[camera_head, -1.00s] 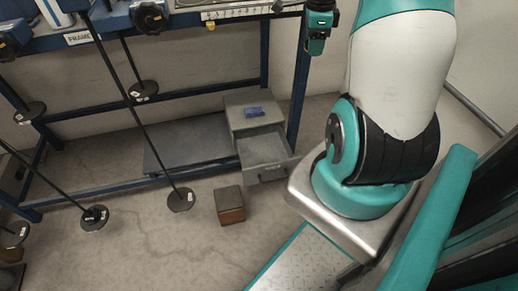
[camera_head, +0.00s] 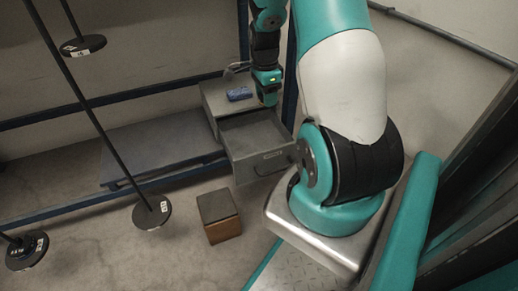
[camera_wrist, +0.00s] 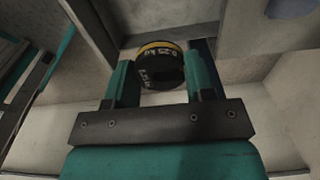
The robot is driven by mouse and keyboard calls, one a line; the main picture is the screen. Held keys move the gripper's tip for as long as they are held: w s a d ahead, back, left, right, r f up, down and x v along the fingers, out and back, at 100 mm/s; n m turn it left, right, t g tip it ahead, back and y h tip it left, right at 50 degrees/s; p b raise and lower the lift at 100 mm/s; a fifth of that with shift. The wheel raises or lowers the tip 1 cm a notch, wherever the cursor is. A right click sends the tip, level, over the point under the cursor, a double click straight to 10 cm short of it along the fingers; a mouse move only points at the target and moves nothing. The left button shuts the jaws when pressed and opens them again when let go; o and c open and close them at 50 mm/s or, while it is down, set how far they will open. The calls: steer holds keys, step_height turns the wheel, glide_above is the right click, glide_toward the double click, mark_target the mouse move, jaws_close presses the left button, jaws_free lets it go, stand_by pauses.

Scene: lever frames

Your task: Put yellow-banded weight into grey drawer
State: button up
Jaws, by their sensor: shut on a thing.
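The yellow-banded weight (camera_wrist: 160,66) is a black disc with a yellow rim and "0.25 kg" lettering in the wrist view. My gripper (camera_wrist: 160,80) is shut on it, one teal finger on each side. In the head view my gripper (camera_head: 268,100) hangs over the back part of the open grey drawer (camera_head: 263,162); the weight cannot be made out there. The drawer is pulled out of a grey cabinet (camera_head: 212,98) and its visible floor looks empty. The exact height of the weight above the drawer is hard to tell.
A blue object (camera_head: 240,94) lies on the cabinet top, close to my gripper. A brown block with a dark top (camera_head: 219,216) stands on the floor before the drawer. Rods with black discs (camera_head: 152,212) are at left. A blue post (camera_head: 291,80) stands behind the drawer.

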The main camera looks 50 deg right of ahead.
mark_target(265, 145)
step_height(265, 145, down, 18)
steer(key=b, duration=0.9)
steer(key=shift+f+b, duration=0.25)
steer(key=shift+b, duration=0.05)
steer(key=o, duration=1.2)
steer(key=shift+c, duration=0.2)
steer(key=shift+r, duration=0.15)
step_height(265, 145, up, 11)
steer(key=p, duration=0.8)
steer(key=w+a+r+n+t+y, duration=0.1)
steer(key=w+a+r+n, duration=0.1)
steer(key=a+r+n, duration=0.65)
steer(key=w+a+r+n+y, duration=0.15)
steer(key=a+r+n, duration=0.3)
steer(key=a, duration=0.75)
steer(key=s+a+r+n+y, duration=0.1)
steer(key=s+a+r+n, duration=0.4)
steer(key=s+a+n, duration=0.3)
steer(key=s+a+r+n+y, duration=0.1)
steer(key=s+a+r+n, duration=0.4)
steer(key=s+a+n, duration=0.4)
steer(key=a+n, duration=0.1)
steer(key=a, duration=0.2)
steer(key=shift+n+g, duration=0.3)
steer(key=shift+g, duration=0.1)
